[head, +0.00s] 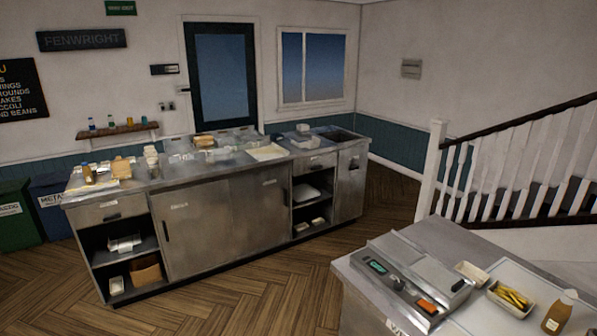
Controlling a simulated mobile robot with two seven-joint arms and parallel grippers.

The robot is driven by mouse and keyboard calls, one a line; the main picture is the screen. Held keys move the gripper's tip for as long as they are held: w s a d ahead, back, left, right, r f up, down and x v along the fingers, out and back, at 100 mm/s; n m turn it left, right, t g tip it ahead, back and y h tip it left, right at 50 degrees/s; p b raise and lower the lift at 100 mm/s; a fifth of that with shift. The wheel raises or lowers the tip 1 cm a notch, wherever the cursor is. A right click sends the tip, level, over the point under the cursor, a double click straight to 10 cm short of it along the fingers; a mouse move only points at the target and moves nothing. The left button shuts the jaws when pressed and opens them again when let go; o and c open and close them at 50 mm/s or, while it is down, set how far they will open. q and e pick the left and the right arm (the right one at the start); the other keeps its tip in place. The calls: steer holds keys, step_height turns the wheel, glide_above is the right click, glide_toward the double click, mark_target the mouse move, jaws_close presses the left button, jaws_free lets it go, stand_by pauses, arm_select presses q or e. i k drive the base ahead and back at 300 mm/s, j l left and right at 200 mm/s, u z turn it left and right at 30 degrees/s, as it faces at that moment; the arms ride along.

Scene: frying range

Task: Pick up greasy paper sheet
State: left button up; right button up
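A flat, pale yellowish sheet (268,152) lies on the steel counter (226,178), right of the middle and near its front edge. It looks like paper; whether it is greasy is too small to tell. Clear containers (215,155) stand just left of it. Neither of my grippers is in the head view.
The counter holds bottles (88,174) and cups at its left end, and has open shelves below. Wooden floor (235,290) lies open in front.

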mark_target(272, 151)
steer(key=i, duration=2.5)
steer(key=i+l+u, duration=0.1)
steer(key=i, duration=1.2)
steer(key=i+l, duration=0.1)
steer(key=i, duration=1.15)
steer(key=i+l+u, duration=0.2)
steer(key=i+u, duration=0.3)
steer(key=i, duration=0.15)
steer(key=i+l+u, duration=1)
steer(key=i+l, duration=0.05)
steer(key=l, duration=0.05)
